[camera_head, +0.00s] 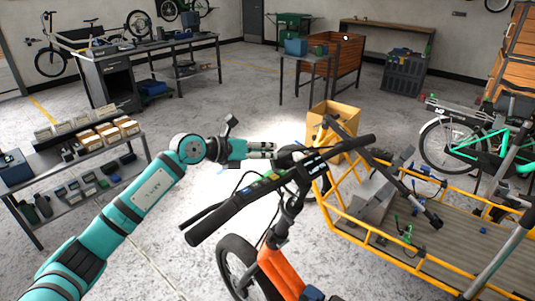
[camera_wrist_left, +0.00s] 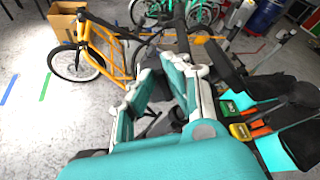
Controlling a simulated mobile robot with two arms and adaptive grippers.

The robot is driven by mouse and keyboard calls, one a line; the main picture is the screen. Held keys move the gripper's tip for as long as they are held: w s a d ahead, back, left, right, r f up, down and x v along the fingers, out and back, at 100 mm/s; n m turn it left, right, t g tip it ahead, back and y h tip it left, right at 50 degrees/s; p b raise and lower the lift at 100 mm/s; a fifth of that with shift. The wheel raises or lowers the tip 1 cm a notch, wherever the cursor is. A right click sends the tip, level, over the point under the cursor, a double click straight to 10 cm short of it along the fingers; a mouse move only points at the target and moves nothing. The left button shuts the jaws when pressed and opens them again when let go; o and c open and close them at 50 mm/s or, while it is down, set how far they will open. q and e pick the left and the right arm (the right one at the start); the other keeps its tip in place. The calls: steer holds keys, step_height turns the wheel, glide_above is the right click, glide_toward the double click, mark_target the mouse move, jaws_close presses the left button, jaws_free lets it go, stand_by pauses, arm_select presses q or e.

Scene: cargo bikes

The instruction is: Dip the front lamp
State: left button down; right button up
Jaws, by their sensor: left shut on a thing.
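The orange bike's handlebar (camera_head: 262,188) crosses the middle of the head view, with black grips and small coloured controls. The black front lamp (camera_head: 291,157) sits ahead of the bar's centre. My left gripper (camera_head: 273,150) reaches in from the left at the lamp, with its fingers closed on it. In the left wrist view the two teal and white fingers of my left gripper (camera_wrist_left: 165,85) show from behind. The lamp is largely hidden there. A bright patch of light (camera_head: 268,132) lies on the floor beyond the gripper. My right gripper is not in view.
A yellow cargo frame (camera_head: 345,219) with a slatted deck and a second handlebar stands close on the right. A cardboard box (camera_head: 346,117) stands behind it. A shelf (camera_head: 84,177) with small boxes is at left. Open floor lies between the shelf and the bikes.

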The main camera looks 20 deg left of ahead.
arm_select(q)
steer(key=c, duration=1.4)
jaws_free()
steer(key=shift+o, duration=0.2)
steer(key=shift+a, duration=0.1)
steer(key=v, duration=1.2)
